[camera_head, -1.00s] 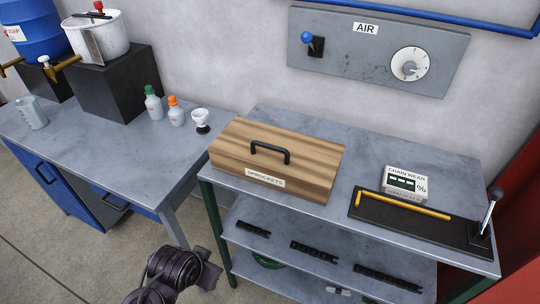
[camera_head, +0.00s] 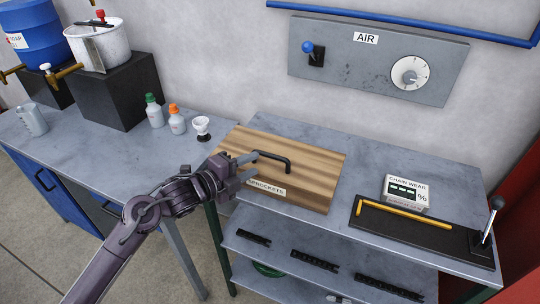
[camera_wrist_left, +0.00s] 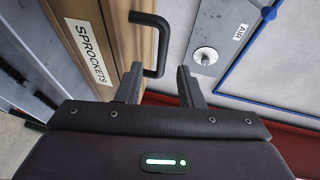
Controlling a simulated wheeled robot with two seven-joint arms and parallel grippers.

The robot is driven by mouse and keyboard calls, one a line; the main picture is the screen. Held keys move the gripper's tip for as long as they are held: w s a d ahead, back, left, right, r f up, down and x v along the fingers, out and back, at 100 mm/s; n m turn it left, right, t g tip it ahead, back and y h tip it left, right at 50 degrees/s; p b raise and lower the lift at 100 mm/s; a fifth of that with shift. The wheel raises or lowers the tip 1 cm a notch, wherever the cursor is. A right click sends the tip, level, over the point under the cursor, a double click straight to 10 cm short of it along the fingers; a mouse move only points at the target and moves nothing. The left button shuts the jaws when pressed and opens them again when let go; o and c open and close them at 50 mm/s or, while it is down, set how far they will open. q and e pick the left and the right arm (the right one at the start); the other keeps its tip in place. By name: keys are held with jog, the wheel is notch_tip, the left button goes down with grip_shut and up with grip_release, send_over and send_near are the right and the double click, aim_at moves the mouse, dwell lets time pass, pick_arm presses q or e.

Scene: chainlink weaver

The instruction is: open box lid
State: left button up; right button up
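The wooden box (camera_head: 312,165) labelled SPROCKETS sits on the grey metal bench, its lid closed. A black bar handle (camera_head: 272,156) stands on the lid. My left gripper (camera_head: 248,166) is at the box's left front part, near the handle's left end. In the left wrist view the two fingers (camera_wrist_left: 160,82) are apart with nothing between them. The handle (camera_wrist_left: 158,42) lies just beyond the fingertips there, beside the left finger; I cannot tell whether they touch. My right gripper is not in view.
A chain wear gauge (camera_head: 406,192) and a black plate with a yellow bar (camera_head: 390,208) lie right of the box. An air panel (camera_head: 378,55) is on the wall behind.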

aim_at(269, 157)
pick_arm(q)
jog(key=p+x, duration=0.2)
jog(key=x, duration=0.5)
jog(key=shift+w+d, duration=0.15)
jog(key=shift+d, duration=0.1)
jog(key=shift+c, duration=0.3)
grip_shut()
